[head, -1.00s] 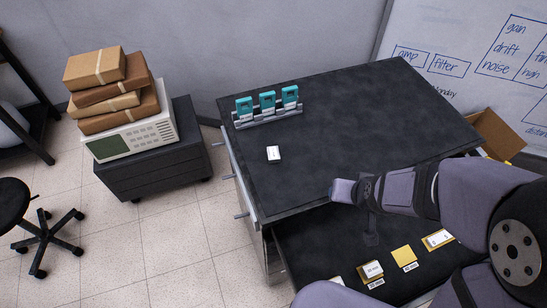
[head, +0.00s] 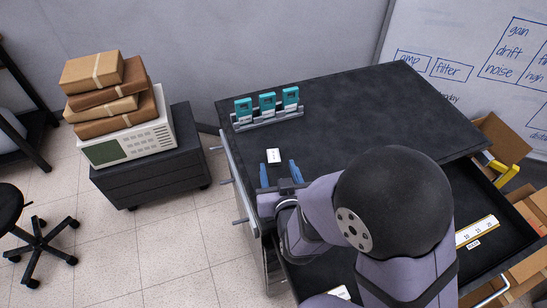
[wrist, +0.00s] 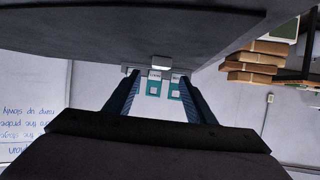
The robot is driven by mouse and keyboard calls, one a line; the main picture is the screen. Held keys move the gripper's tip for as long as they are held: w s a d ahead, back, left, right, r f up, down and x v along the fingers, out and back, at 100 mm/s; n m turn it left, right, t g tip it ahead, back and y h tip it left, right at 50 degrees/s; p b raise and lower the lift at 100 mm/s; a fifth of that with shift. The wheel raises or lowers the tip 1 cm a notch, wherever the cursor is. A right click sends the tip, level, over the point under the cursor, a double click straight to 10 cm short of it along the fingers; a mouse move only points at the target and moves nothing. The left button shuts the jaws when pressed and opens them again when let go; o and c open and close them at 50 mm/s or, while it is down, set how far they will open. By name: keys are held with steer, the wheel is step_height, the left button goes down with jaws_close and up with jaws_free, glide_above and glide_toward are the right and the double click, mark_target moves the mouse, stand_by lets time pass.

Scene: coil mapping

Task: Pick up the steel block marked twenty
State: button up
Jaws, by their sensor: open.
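A small pale block (head: 273,155) with a white top and dark print lies on the black bench top; I cannot read its mark. My gripper (head: 277,165) is open and empty, low over the bench. Its two blue fingers point at the block from the near side, their tips just short of it or beside it. In the wrist view the block (wrist: 161,62) shows small and far, between the tips of my gripper (wrist: 159,76). I cannot tell the exact gap.
A grey rack (head: 268,119) with three teal meters stands behind the block. My arm covers much of the open drawer (head: 510,228), where a yellow-edged white strip (head: 477,231) shows. Cardboard boxes lie beside the drawer. The bench right of the block is clear.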

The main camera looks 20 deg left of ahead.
mark_target(273, 153)
steer(key=shift+b+x, duration=0.8)
steer(key=shift+x, duration=2.85)
steer(key=c, duration=1.2)
